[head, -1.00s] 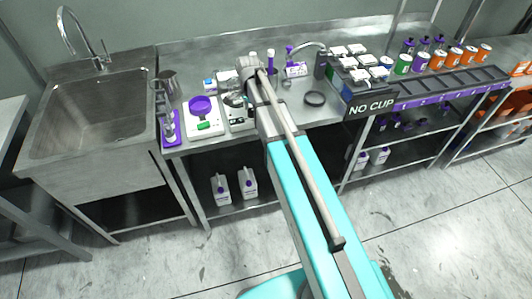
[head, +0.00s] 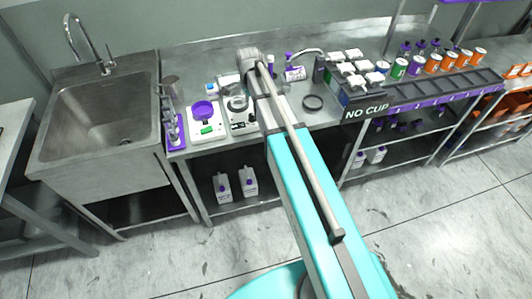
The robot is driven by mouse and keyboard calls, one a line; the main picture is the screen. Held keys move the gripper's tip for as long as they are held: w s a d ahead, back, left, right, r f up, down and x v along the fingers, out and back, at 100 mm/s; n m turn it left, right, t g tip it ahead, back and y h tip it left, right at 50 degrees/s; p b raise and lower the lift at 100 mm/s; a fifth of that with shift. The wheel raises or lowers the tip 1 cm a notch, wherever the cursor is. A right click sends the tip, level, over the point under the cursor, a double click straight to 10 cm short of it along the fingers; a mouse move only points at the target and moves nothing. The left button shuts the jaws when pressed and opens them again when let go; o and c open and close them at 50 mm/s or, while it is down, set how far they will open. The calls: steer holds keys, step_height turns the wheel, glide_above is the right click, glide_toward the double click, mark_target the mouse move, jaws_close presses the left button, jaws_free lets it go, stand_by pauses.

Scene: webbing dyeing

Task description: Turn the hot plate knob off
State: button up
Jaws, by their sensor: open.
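A white unit with black controls on its front (head: 243,120), which looks like the hot plate, stands on the steel bench just left of my arm. A round grey vessel or plate top shows on it. The knob is too small to make out, and I cannot tell its setting. My arm reaches up across the middle of the head view, and its grey far joint is above and behind the unit. My gripper cannot be made out; it seems hidden by my arm.
A white scale with a purple dish (head: 203,108) stands left of the unit, beside a purple rack (head: 174,133). A NO CUP bin (head: 367,110), bottles and cans stand farther right. A sink (head: 97,106) is at left.

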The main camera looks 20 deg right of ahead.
mark_target(252, 115)
steer(key=shift+r+p, duration=3.55)
steer(key=shift+r, duration=0.3)
steer(key=s+f+n+b, duration=1.5)
steer(key=s+f+b, duration=0.1)
steer(key=s, duration=0.3)
steer(key=shift+s, duration=0.25)
steer(key=shift+r+p, duration=0.45)
